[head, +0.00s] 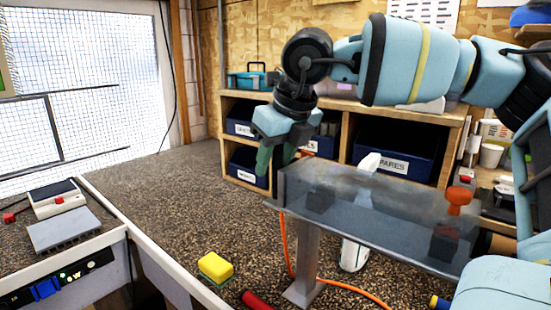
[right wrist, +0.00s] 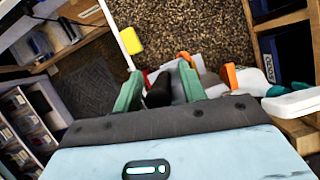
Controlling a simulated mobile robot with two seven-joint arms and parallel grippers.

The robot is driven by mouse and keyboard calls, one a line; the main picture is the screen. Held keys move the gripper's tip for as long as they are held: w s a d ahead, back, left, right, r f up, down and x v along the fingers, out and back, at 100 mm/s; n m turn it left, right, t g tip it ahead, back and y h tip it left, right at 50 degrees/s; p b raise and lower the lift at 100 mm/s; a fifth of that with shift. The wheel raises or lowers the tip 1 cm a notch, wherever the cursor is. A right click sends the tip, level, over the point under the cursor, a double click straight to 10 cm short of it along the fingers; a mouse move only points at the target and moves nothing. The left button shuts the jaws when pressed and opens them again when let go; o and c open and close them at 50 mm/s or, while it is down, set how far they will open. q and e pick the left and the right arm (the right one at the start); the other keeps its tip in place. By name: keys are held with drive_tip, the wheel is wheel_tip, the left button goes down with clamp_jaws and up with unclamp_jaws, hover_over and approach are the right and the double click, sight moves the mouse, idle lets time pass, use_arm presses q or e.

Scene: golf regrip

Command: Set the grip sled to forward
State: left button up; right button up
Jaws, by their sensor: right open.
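A clear grey box-like rail (head: 375,215) stands on a grey post at the right of the bench. Dark blocks show through it, one near its left end (head: 319,197) and one near its right end. An orange knob (head: 458,198) sits at its right end. I cannot tell which of these parts is the grip sled. My right gripper (head: 272,163) hangs just left of the rail's left end, fingers down and apart. In the right wrist view, the green fingers (right wrist: 160,90) are open with a dark part showing between them. My left gripper is out of view.
A yellow block (head: 215,267) and a red cylinder (head: 256,300) lie at the front. An orange cable (head: 287,245) runs past the post. A white object (head: 354,256) stands behind the rail. Shelves with blue bins (head: 397,165) line the back. The bench's left-middle is clear.

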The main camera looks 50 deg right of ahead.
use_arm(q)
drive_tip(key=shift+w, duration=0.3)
use_arm(e)
drive_tip(key=shift+f, duration=0.1)
drive_tip(key=c, duration=0.9)
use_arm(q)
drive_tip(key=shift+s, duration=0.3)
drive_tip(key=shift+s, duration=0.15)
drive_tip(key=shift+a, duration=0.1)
use_arm(e)
drive_tip(key=shift+d, duration=0.1)
